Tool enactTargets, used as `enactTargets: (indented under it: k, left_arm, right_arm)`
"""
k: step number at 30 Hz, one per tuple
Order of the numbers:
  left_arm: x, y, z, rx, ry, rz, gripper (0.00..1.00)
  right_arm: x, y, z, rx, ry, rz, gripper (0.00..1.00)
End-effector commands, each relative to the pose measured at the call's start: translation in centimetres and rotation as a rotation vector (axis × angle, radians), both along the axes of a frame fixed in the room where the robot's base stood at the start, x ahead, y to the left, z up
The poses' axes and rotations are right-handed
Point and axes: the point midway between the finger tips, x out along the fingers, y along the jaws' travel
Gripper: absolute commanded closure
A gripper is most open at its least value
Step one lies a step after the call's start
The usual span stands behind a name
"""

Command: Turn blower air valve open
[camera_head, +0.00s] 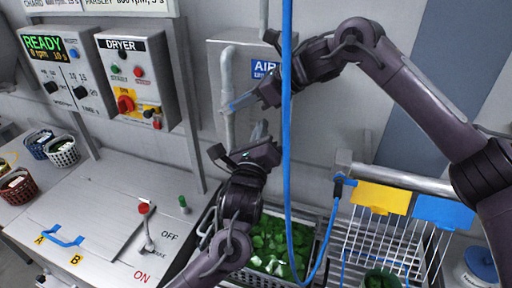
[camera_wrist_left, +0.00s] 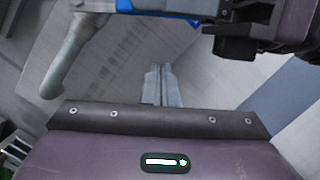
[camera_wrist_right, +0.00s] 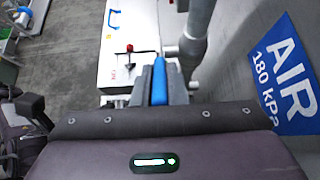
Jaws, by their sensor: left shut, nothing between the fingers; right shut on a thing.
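The blower air valve's blue handle (camera_head: 240,101) shows beside a grey pipe (camera_head: 228,70), left of the blue AIR sign (camera_head: 264,68). My right gripper (camera_head: 252,97) is shut on this blue handle. In the right wrist view the blue handle (camera_wrist_right: 159,83) sits between the fingertips. The valve body is largely hidden, and I cannot tell how far the valve is turned. My left gripper (camera_head: 260,132) is shut and empty, below the handle and apart from it. The left wrist view shows its closed fingers (camera_wrist_left: 162,84) with nothing between them.
A blue hose (camera_head: 287,180) hangs in front of the arms. Below are a bin of greens (camera_head: 268,245) and a wire rack (camera_head: 365,235). The DRYER box (camera_head: 133,75) and a red-knobbed lever (camera_head: 148,228) stand to the left. The left counter has bare room.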

Motion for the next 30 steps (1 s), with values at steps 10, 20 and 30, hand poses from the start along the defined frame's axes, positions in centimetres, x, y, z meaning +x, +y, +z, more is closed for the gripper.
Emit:
enactTargets:
  k: [10,20,30]
  left_arm:
    - [0.6,2.1,3.1,-0.001,-0.001,0.0,1.0]
    - [0.7,2.2,3.2,-0.001,-0.001,0.0,1.0]
    - [1.0,3.1,4.6,-0.062,0.016,0.005,1.0]
  right_arm:
    - [0.1,0.0,0.3,0.005,-0.005,-0.002,1.0]
    - [0.1,0.0,0.3,0.005,-0.005,-0.002,1.0]
    - [0.1,0.0,0.3,0.005,-0.005,-0.002,1.0]
